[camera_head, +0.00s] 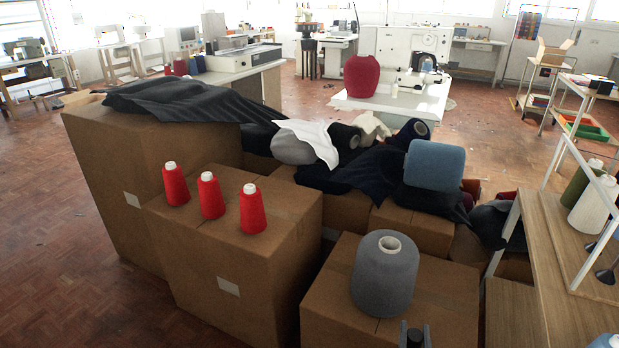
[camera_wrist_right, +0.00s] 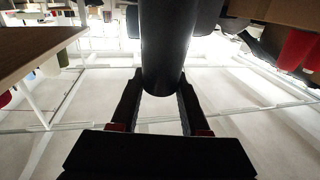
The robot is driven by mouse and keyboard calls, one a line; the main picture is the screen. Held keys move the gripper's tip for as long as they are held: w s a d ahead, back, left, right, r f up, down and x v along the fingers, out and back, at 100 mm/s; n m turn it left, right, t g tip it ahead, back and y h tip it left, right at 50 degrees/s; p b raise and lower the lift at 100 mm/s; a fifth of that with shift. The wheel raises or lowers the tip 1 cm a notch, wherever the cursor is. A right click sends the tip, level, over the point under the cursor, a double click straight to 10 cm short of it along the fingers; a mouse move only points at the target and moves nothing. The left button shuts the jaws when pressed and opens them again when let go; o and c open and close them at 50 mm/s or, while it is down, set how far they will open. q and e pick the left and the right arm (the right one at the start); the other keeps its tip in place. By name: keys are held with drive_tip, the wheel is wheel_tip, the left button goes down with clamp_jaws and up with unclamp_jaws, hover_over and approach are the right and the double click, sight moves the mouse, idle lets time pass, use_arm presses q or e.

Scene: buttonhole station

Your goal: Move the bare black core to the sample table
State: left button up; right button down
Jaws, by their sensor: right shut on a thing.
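My right gripper (camera_head: 415,338) shows only as dark tips at the bottom edge of the head view, in front of the carton with the grey cone. In the right wrist view, my right gripper (camera_wrist_right: 157,105) has its two fingers on either side of a smooth black cylinder, the bare black core (camera_wrist_right: 163,55). It is shut on this core, whose far end runs out of the top of that view. In the head view the core cannot be told clearly from the fingers. Which surface is the sample table is not certain. My left gripper is not in view.
Cartons carry three red cones (camera_head: 212,196), a grey cone (camera_head: 384,275), a blue spool (camera_head: 434,165) and dark cloth (camera_head: 190,100). A wooden table (camera_head: 570,260) with a white frame stands close at the right. Open floor (camera_head: 60,240) lies at the left.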

drive_tip(key=a+r+n+y+p, duration=0.3)
drive_tip(key=r+p, duration=0.7)
drive_tip(key=p, duration=0.7)
drive_tip(key=a+y, duration=0.1)
drive_tip(key=a, duration=0.1)
drive_tip(key=shift+s+a, duration=0.25)
drive_tip(key=shift+a, duration=0.1)
